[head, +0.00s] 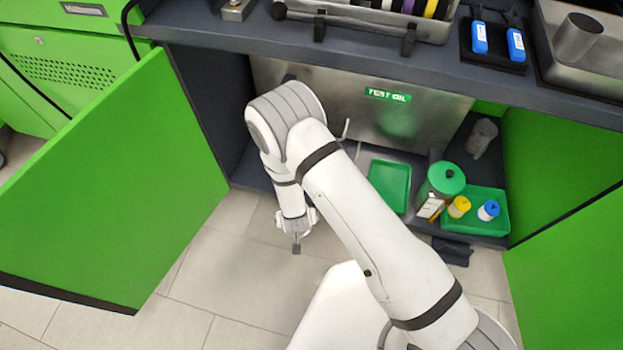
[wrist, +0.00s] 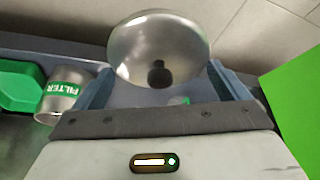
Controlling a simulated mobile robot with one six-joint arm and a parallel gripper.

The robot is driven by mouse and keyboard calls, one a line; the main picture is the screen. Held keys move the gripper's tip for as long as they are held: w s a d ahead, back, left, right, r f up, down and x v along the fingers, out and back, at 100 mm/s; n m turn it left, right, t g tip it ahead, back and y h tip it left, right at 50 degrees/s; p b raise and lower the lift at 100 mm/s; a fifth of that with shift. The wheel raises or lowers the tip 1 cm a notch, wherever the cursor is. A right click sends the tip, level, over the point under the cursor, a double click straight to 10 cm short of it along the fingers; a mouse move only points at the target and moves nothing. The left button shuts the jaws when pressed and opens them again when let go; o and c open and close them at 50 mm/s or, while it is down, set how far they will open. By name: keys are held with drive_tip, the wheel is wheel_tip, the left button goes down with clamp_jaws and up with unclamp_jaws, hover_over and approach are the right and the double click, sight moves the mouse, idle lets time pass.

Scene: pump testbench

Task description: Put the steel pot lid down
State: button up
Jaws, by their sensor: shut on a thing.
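The steel pot lid (wrist: 150,40) is a shiny domed disc with a black knob. It shows at the top middle of the wrist view, knob side toward the camera. My gripper (wrist: 160,77) is shut on it, with the blue-grey fingers on either side of the knob; the exact contact is hard to see. In the head view my gripper (head: 296,246) hangs over the floor in front of the open cabinet. I cannot make out the lid in that view.
Open green doors (head: 110,180) flank the cabinet. Inside are a TEST OIL tank (head: 330,105), an empty green tray (head: 390,186), a green-lidded container (head: 446,180) and small bottles (head: 459,207). The wrist view shows a FILTER can (wrist: 62,95). Tiled floor lies in front.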

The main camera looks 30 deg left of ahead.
drive_tip(key=shift+a+f, duration=0.25)
drive_tip(key=w+a+b, duration=0.1)
drive_tip(key=w, duration=0.5)
drive_tip(key=w+a+f+b, duration=0.1)
drive_tip(key=w+a, duration=0.1)
drive_tip(key=w, duration=0.4)
drive_tip(key=w+a+b, duration=0.1)
drive_tip(key=w, duration=0.5)
drive_tip(key=shift+w+a+f, duration=0.3)
drive_tip(key=shift+w+f, duration=0.05)
drive_tip(key=shift+w+a+f+b, duration=0.15)
drive_tip(key=shift+f+b, duration=0.6)
drive_tip(key=shift+f, duration=0.65)
drive_tip(key=shift+w+d+f+b, duration=0.1)
drive_tip(key=shift+f+b, duration=0.65)
drive_tip(key=shift+f, duration=0.6)
drive_tip(key=shift+f, duration=0.2)
drive_tip(key=o, duration=0.6)
drive_tip(key=shift+o, duration=0.2)
drive_tip(key=shift+r, duration=0.2)
